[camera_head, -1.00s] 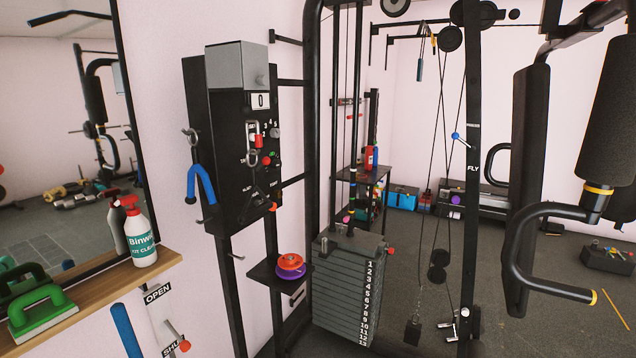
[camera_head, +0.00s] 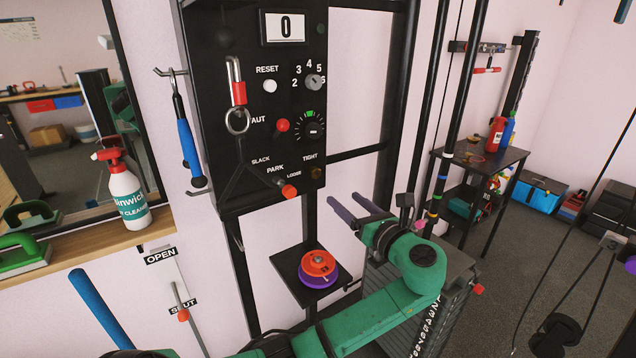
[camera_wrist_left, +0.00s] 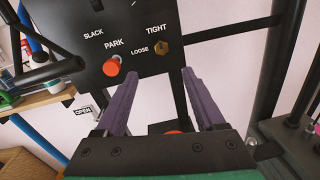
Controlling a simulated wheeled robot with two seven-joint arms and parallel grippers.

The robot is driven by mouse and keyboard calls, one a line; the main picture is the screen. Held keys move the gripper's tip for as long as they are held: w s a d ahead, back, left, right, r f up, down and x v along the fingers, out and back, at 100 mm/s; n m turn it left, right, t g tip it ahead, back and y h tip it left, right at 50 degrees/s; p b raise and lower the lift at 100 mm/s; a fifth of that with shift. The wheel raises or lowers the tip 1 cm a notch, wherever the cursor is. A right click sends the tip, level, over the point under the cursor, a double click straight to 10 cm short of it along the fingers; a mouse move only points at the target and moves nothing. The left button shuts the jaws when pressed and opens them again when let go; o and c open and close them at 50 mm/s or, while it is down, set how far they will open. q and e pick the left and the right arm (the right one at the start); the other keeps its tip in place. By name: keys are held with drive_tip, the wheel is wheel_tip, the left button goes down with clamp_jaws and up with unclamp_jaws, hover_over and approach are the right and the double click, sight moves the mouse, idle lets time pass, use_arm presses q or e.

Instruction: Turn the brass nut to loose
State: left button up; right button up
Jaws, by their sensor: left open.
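The brass nut (camera_head: 317,173) is a small dull-gold knob at the lower right of the black panel (camera_head: 228,140), between the words TIGHT and LOOSE. It shows clearly in the left wrist view (camera_wrist_left: 161,48), just beyond my fingertips. My left gripper (camera_head: 347,202) is open and empty, its two purple fingers pointing up toward the panel. In the left wrist view the fingers (camera_wrist_left: 158,75) frame a gap below the nut, and they do not touch it. My right gripper is not in view.
A red-tipped lever (camera_head: 288,190) by PARK sits just left of the nut. A shelf with orange and purple discs (camera_head: 318,264) is below. A black upright (camera_head: 405,100) and the weight stack (camera_head: 440,300) stand right of the panel.

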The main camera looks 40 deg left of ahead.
sight(316, 175)
use_arm(q)
drive_tip(key=p+x, duration=0.1)
drive_tip(key=x, duration=1.3)
drive_tip(key=shift+w+a+f+p, duration=0.1)
drive_tip(key=shift+w+a+p, duration=0.2)
drive_tip(key=shift+p, duration=0.1)
drive_tip(key=shift+d, duration=0.1)
clamp_jaws()
